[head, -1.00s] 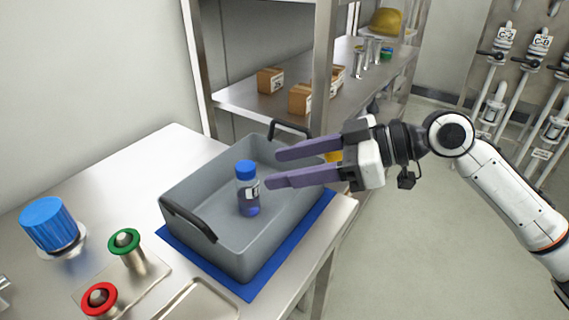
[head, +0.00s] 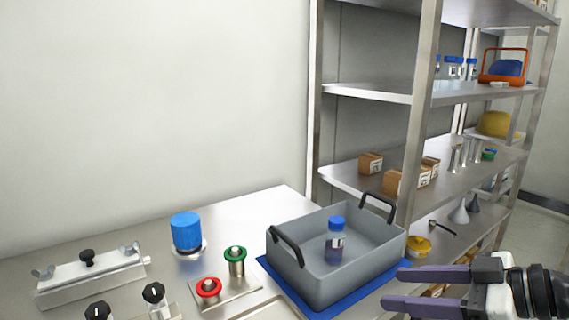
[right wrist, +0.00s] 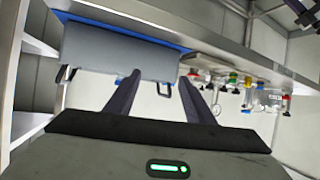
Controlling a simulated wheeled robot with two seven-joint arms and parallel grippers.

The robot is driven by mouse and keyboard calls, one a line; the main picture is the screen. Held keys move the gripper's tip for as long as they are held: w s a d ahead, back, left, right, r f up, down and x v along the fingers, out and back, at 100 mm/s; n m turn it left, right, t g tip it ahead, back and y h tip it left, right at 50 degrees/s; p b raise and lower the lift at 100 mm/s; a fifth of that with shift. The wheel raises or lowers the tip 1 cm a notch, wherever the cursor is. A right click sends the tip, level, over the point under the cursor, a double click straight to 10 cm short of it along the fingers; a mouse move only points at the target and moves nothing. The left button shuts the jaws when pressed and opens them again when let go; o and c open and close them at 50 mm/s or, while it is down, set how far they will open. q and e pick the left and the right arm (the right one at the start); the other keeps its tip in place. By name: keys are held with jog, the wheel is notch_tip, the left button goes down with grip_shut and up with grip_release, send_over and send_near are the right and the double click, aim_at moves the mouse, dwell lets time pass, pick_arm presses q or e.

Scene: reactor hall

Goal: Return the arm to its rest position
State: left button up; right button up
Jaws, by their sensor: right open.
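My right gripper (head: 397,289) is open and empty, with long purple fingers. In the head view it is at the lower right, to the right of the grey tub and apart from it. In the right wrist view its two fingers (right wrist: 167,92) stand apart, with the grey tub (right wrist: 120,50) beyond them. A blue-capped bottle (head: 336,243) stands upright inside the grey tub (head: 288,283). The tub has black handles and sits on a blue mat (head: 372,303) on the steel bench.
A steel shelf unit (head: 427,92) stands behind and right of the tub, holding small cardboard boxes (head: 371,163) and a yellow helmet (head: 495,124). Left on the bench are a blue knob (head: 187,230), a green valve (head: 235,255) and a red valve (head: 208,288). Some bare bench lies behind them.

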jog(key=s+d+f+m+h, duration=0.1)
jog(key=d+f+h, duration=0.3)
jog(key=f, duration=0.7)
jog(key=s+d+f+m+h, duration=0.1)
jog(key=d+f+m+h, duration=0.1)
jog(key=d+f, duration=0.75)
jog(key=s+d+f+n+h, duration=0.2)
jog(key=s+f, duration=0.6)
jog(key=f, duration=0.1)
jog(key=s+d+f+n+h, duration=0.1)
jog(key=s+d+f, duration=0.1)
jog(key=s+f, duration=0.6)
pick_arm(q)
jog(key=shift+w+r, duration=0.15)
jog(key=shift+w, duration=0.35)
jog(key=shift+w+r, duration=0.15)
jog(key=shift+w, duration=0.35)
pick_arm(e)
jog(key=a+f+m+y, duration=0.1)
jog(key=a+m, duration=0.7)
jog(key=a, duration=1.2)
jog(key=shift+s+a+f+t, duration=0.2)
jog(key=shift+t, duration=0.2)
